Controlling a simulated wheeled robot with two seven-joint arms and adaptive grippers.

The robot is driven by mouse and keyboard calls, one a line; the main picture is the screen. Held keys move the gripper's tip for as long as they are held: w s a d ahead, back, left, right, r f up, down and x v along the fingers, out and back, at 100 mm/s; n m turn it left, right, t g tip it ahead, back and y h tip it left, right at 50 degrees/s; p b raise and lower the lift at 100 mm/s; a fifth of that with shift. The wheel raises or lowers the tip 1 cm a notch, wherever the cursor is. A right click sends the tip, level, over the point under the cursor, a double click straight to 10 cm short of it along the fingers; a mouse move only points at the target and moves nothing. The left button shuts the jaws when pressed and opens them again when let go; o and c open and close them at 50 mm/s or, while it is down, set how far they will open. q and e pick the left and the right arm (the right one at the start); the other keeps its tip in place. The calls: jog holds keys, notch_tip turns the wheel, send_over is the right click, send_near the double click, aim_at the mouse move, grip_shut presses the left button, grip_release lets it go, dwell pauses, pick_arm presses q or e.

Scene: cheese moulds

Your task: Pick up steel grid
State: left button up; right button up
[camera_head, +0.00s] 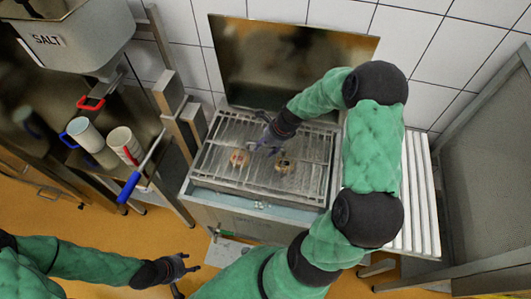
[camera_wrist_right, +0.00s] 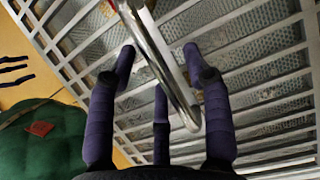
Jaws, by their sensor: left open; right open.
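The steel grid (camera_head: 222,150) lies flat on top of a steel vat in the head view. Its slats and crossbars fill much of the right wrist view (camera_wrist_right: 262,38). My right gripper (camera_head: 262,136) is over the grid's middle, and its arm comes in from the right. In the right wrist view its purple-wrapped fingers (camera_wrist_right: 163,75) are spread open. A shiny curved steel bar (camera_wrist_right: 158,55) passes between them, and I cannot tell whether they touch it. My left gripper (camera_head: 190,266) is open and empty over the floor at the lower left, away from the grid.
Two small round brownish things (camera_head: 239,157) (camera_head: 283,167) show at the grid. A raised steel lid (camera_head: 290,55) stands behind the vat. A white slatted surface (camera_head: 420,195) adjoins on the right. At left are mugs (camera_head: 86,134) and a SALT bin (camera_head: 75,42).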

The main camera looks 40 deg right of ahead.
jog(key=shift+w+a+f, duration=0.1)
jog(key=shift+w+f, duration=0.1)
jog(key=shift+f, duration=0.15)
grip_shut()
jog(key=shift+r, duration=0.15)
jog(key=shift+r, duration=0.15)
